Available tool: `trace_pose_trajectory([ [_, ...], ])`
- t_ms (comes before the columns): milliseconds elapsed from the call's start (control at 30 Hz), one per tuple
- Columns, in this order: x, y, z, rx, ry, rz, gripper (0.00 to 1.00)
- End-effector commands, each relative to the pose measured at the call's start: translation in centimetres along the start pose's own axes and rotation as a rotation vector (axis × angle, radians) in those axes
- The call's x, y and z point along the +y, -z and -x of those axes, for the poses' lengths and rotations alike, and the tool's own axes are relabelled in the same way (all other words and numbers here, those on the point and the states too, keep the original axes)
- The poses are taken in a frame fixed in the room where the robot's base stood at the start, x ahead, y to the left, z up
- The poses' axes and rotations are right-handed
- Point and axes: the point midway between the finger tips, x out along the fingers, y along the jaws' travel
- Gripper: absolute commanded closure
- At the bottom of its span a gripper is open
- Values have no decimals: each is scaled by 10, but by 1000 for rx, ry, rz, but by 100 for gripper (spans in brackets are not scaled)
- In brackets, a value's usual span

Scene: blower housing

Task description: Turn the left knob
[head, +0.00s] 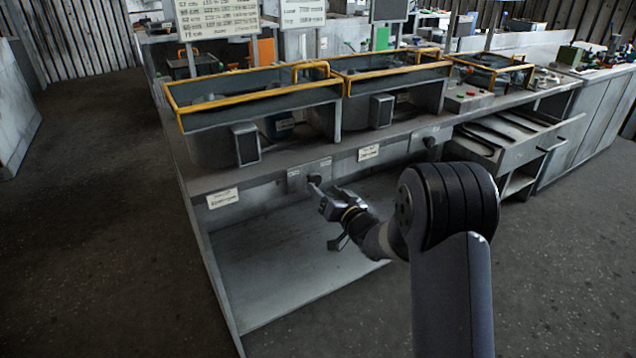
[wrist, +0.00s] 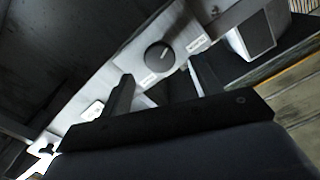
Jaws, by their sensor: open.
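The left knob (head: 315,179) is a small dark knob on a grey plate on the front panel of the bench, partly covered by my gripper in the head view. In the wrist view the knob (wrist: 158,57) is a round black disc with a light pointer mark. My gripper (head: 318,189) is close in front of the panel. In the wrist view its two dark fingers (wrist: 160,86) stand apart and empty, with the knob just beyond them and between them. I cannot tell whether a fingertip touches the knob.
A second knob (head: 429,142) sits farther right on the panel. White labels (head: 222,198) are on the panel. Blower housings with yellow rails (head: 255,90) stand on the bench above. An open drawer (head: 505,140) juts out at the right. The shelf (head: 290,255) below the panel is bare.

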Motion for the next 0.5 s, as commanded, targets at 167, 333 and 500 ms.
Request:
trace_pose_trajectory([
  [167, 0, 0, -28, 0, 0, 0, 40],
  [333, 0, 0, -44, 1, -1, 0, 40],
  [500, 0, 0, -49, 0, -2, 0, 40],
])
